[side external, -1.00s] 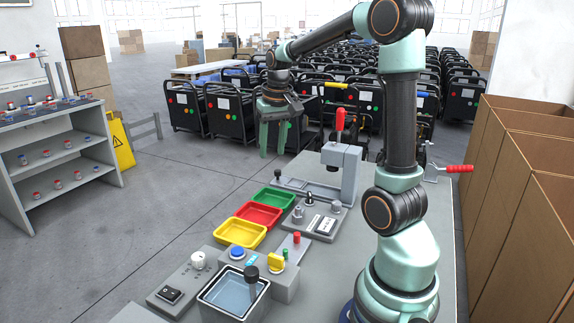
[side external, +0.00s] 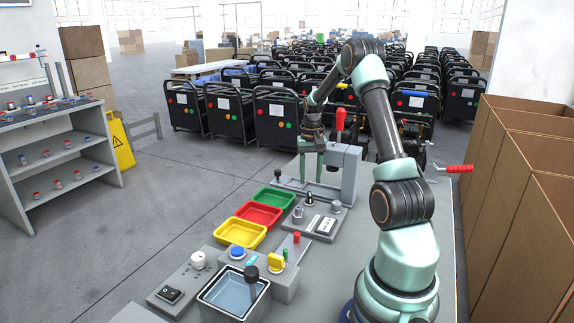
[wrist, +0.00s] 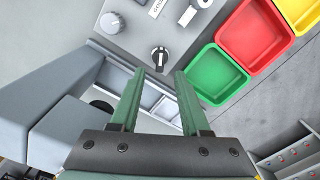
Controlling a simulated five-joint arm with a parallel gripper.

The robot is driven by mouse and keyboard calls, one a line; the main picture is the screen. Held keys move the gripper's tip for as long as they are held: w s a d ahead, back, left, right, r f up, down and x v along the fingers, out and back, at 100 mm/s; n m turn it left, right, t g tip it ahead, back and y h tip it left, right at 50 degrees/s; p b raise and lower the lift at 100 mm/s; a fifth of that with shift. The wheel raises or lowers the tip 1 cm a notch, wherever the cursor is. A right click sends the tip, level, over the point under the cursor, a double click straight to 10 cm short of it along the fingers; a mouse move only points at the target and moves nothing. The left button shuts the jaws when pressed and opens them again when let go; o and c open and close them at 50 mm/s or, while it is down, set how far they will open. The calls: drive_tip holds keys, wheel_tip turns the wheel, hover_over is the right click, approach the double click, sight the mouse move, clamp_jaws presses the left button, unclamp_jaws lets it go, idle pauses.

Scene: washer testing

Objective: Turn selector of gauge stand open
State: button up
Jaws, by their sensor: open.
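My gripper (side external: 311,178) points down beyond the knob, by the press. In the wrist view my open, empty gripper (wrist: 160,73) has its two green fingers apart, with the knob just beyond the tips, in line with the gap. I see no contact.
A grey press (side external: 348,180) with a red handle (side external: 340,118) stands close beside my gripper. Green (side external: 275,200), red (side external: 259,214) and yellow (side external: 241,233) trays lie to the left. A water basin (side external: 234,295) stands in front. Cardboard boxes (side external: 520,180) stand at right.

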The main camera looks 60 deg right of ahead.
sight(310, 193)
drive_tip(key=shift+f, duration=2.7)
clamp_jaws()
